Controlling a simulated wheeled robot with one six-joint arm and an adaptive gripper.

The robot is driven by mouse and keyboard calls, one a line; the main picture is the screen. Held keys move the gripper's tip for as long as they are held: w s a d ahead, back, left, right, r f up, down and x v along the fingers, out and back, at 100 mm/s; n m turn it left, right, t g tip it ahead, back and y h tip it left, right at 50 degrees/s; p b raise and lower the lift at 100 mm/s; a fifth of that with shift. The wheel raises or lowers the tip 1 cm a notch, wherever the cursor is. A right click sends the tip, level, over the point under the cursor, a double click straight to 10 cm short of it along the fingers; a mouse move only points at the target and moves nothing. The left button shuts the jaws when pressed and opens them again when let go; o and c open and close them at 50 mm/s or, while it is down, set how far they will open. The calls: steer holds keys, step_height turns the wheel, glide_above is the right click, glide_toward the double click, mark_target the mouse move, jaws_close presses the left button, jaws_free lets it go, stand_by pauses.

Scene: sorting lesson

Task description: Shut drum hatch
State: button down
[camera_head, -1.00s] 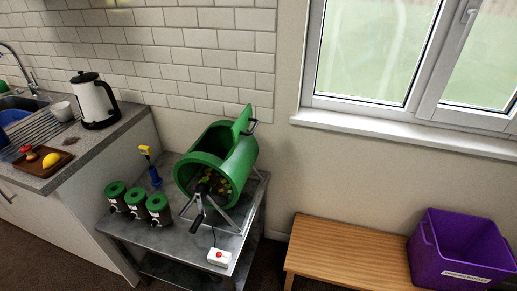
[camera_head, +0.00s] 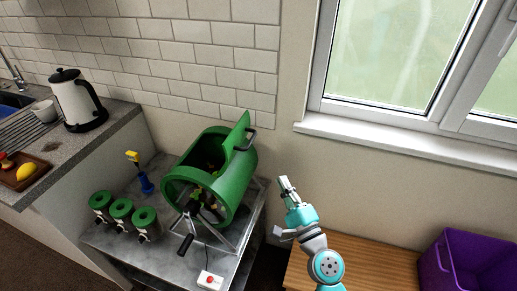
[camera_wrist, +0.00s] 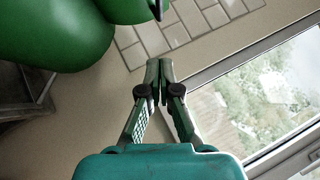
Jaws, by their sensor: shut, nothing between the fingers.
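The green drum (camera_head: 230,185) lies on its side in a metal frame, with its open end toward me and mixed scraps inside. Its green hatch (camera_head: 238,134) stands up, open, from the top, with a black handle (camera_head: 249,138) on its right side. My gripper (camera_head: 285,184) is shut and empty, to the right of the drum and lower than the hatch, apart from both. In the wrist view, my gripper (camera_wrist: 159,68) points at the wall. The drum (camera_wrist: 50,35) fills the upper left there, and a dark handle shows above the fingertips.
A wooden bench (camera_head: 385,262) with a purple crate (camera_head: 470,262) is at right. A window sill (camera_head: 400,140) is behind.

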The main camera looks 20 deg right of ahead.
steer(key=a+x, duration=0.2)
steer(key=x, duration=0.9)
steer(key=shift+a+r, duration=0.35)
steer(key=shift+r, duration=0.15)
